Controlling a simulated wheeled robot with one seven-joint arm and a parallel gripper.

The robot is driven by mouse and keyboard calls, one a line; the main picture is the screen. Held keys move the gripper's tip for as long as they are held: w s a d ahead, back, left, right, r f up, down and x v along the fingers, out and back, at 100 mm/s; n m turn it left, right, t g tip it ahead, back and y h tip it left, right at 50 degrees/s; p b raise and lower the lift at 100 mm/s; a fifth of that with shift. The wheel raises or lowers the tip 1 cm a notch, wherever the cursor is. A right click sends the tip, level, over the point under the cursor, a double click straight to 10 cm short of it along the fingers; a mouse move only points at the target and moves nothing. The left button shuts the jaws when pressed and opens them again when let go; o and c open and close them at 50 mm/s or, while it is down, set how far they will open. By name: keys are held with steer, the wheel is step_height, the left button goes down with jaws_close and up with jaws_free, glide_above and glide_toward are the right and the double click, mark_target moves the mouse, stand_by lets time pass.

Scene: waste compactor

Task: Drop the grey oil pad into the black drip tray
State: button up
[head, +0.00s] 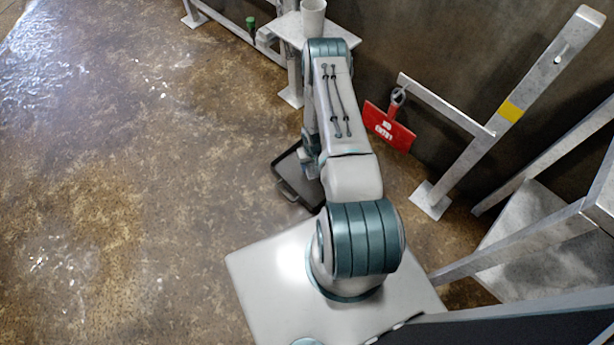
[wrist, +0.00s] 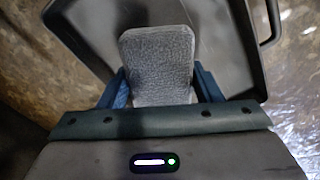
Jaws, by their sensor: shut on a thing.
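In the wrist view, the grey oil pad (wrist: 158,62) is held between the two blue fingers of my gripper (wrist: 160,88). My gripper is shut on it. Behind the pad in that view lies the black drip tray (wrist: 225,40), with its rim and a handle at the right. In the head view the black drip tray (head: 290,183) lies on the floor, partly hidden by my arm. My arm reaches out over it. The pad and the fingertips are hidden by the arm in the head view. I cannot tell the height of the pad above the tray.
A white cup (head: 313,17) stands on a small shelf (head: 343,38) at the back. The wet floor (head: 130,170) at left is clear.

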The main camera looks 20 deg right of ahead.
steer(key=shift+f, duration=0.85)
steer(key=o, duration=1)
steer(key=shift+r, duration=0.15)
step_height(320, 180, up, 14)
steer(key=p, duration=0.4)
steer(key=shift+f, duration=0.2)
